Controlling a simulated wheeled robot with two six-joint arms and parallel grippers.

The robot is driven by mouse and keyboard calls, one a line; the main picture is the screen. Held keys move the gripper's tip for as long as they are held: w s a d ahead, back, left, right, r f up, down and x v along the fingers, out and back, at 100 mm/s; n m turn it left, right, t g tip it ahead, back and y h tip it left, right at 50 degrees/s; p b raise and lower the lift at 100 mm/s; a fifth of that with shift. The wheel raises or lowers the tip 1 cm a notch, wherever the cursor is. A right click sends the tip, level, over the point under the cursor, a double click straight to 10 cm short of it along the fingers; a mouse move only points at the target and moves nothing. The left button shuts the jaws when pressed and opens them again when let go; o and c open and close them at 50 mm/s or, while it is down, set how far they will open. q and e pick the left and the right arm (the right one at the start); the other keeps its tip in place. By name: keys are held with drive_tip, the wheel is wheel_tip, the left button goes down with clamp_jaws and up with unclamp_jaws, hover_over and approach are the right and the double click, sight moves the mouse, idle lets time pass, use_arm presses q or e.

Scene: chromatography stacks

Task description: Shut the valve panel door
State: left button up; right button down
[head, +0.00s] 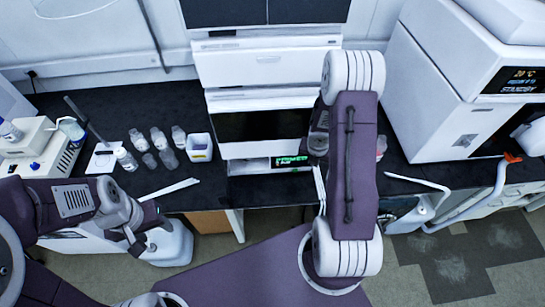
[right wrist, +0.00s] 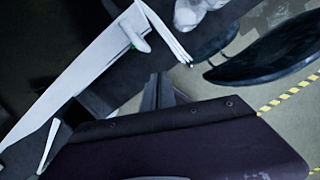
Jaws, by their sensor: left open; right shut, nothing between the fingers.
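The instrument stack (head: 262,68) stands at the middle of the bench in the head view, with white and dark fronts. A thin white piece (head: 319,188) juts out at its lower right, beside my right arm. It looks like the valve panel door standing open, seen nearly edge-on, but I cannot be sure. A similar white slat (right wrist: 166,32) shows at the top of the right wrist view. My right gripper (right wrist: 160,90) is shut and empty, apart from that slat; my forearm hides it in the head view. My left gripper (head: 143,225) is open and empty, low at the left.
A white instrument (head: 445,85) with a display stands at the right. A white strip (head: 170,188) lies by the bench's front edge. Floor is clear at lower right.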

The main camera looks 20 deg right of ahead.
use_arm(q)
drive_tip(key=shift+s+r+p, duration=0.75)
drive_tip(key=shift+r+p, duration=2.2)
drive_tip(key=shift+r, duration=0.7)
use_arm(e)
drive_tip(key=shift+s+v, duration=0.9)
drive_tip(key=shift+v, duration=4.45)
drive_tip(key=w+a+f+m+t+b, duration=0.3)
drive_tip(key=a+f+b, duration=0.55)
drive_tip(key=b, duration=0.95)
use_arm(q)
wheel_tip(320, 180, down, 22)
drive_tip(key=w+b, duration=0.1)
drive_tip(key=b, duration=0.2)
drive_tip(key=shift+a+b, duration=0.15)
drive_tip(key=shift+b, duration=0.25)
use_arm(e)
drive_tip(key=s+a+f+m+g+y, duration=0.1)
drive_tip(key=s+m, duration=0.4)
drive_tip(key=m, duration=0.7)
drive_tip(key=s+a+f+m+g+y, duration=0.1)
drive_tip(key=s+a+m, duration=0.4)
drive_tip(key=m, duration=0.7)
drive_tip(key=shift+a+f+m+g, duration=0.4)
drive_tip(key=shift+a+f+g, duration=0.1)
drive_tip(key=shift+f+g, duration=0.35)
